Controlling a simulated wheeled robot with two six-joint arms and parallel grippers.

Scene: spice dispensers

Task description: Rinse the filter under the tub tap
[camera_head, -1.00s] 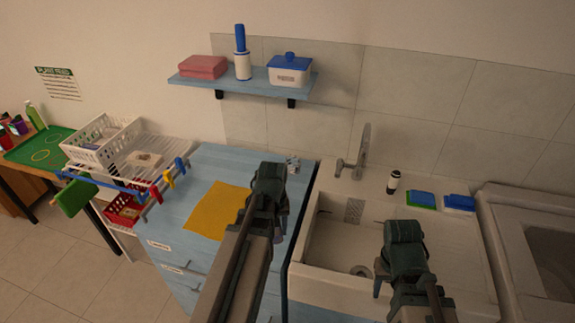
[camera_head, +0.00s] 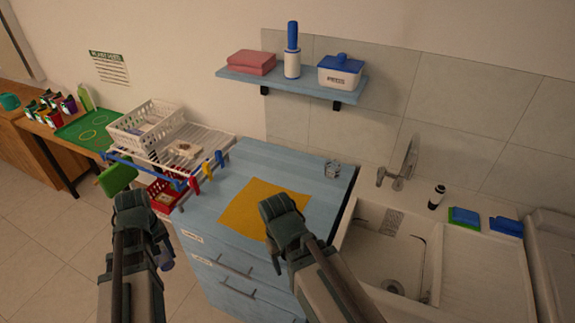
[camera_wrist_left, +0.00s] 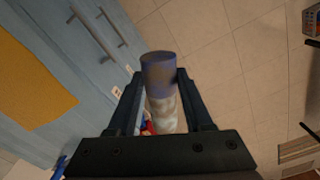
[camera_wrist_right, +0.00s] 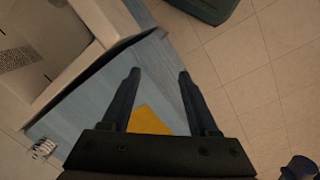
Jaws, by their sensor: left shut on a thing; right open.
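My left gripper (camera_head: 142,222) is shut on a cylinder (camera_wrist_left: 160,75), blue at one end and mottled white below, which looks like the filter. In the head view only a bluish bit of it (camera_head: 166,261) shows beside the gripper, over the floor left of the blue cabinet. My right gripper (camera_head: 287,218) is open and empty above the cabinet's front edge; its parted fingers (camera_wrist_right: 158,90) show in the right wrist view. The tub (camera_head: 374,211) is at the right, away from both grippers. Its metal tap (camera_head: 405,163) stands at the back rim. I see no water running.
A drying rack (camera_head: 207,143) with a white basket (camera_head: 145,122) is at the left. A black-and-white bottle (camera_head: 437,197) and sponges (camera_head: 464,216) sit behind the tub. The floor at left front is clear.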

